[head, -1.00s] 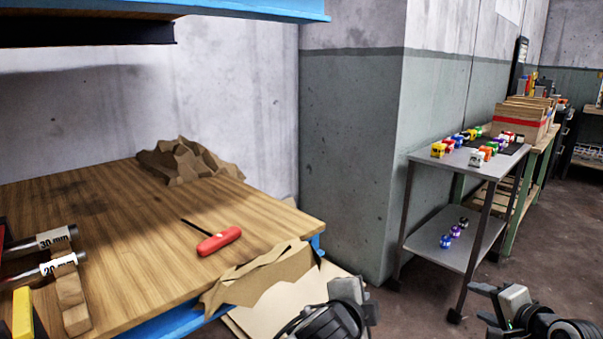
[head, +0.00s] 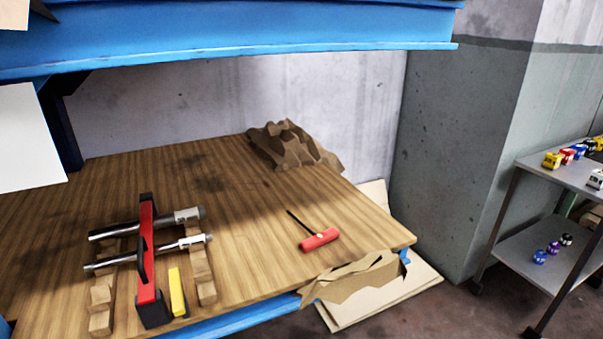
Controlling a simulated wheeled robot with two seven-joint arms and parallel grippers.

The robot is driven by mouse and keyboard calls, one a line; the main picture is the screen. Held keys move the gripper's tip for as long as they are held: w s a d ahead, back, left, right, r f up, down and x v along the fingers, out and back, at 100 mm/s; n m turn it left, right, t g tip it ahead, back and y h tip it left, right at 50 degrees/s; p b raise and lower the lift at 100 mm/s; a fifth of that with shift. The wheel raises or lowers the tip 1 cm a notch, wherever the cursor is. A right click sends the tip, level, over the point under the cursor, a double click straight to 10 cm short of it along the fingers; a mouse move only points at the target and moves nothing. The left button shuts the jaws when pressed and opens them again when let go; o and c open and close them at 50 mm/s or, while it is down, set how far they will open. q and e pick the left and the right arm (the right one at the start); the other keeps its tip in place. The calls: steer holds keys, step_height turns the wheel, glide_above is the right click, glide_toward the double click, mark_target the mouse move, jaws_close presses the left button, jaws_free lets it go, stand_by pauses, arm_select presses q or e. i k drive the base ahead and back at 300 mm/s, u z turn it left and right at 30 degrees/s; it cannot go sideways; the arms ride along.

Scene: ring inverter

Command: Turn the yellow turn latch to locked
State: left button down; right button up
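A yellow bar-shaped piece (head: 177,291), which looks like the yellow turn latch, stands at the right of a red and black clamp bar (head: 148,250) on the wooden bench (head: 255,265). The clamp bar crosses two metal rods (head: 187,242) that rest on wooden blocks (head: 203,275). The latch points roughly away from me along the red bar; I cannot tell its locked or unlocked state. Neither of my grippers shows in the head view now.
A red-handled tool (head: 319,239) lies at the bench's right. Crumpled brown paper (head: 292,147) lies at the back, and torn cardboard (head: 357,279) hangs at the right edge. A blue shelf beam (head: 240,42) spans above. A grey cart (head: 560,173) stands at right.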

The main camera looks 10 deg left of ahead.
mark_target(180, 307)
steer(key=u, duration=0.2)
steer(key=k, duration=0.15)
steer(key=z, duration=0.35)
steer(key=i, duration=0.2)
steer(key=u, duration=1.35)
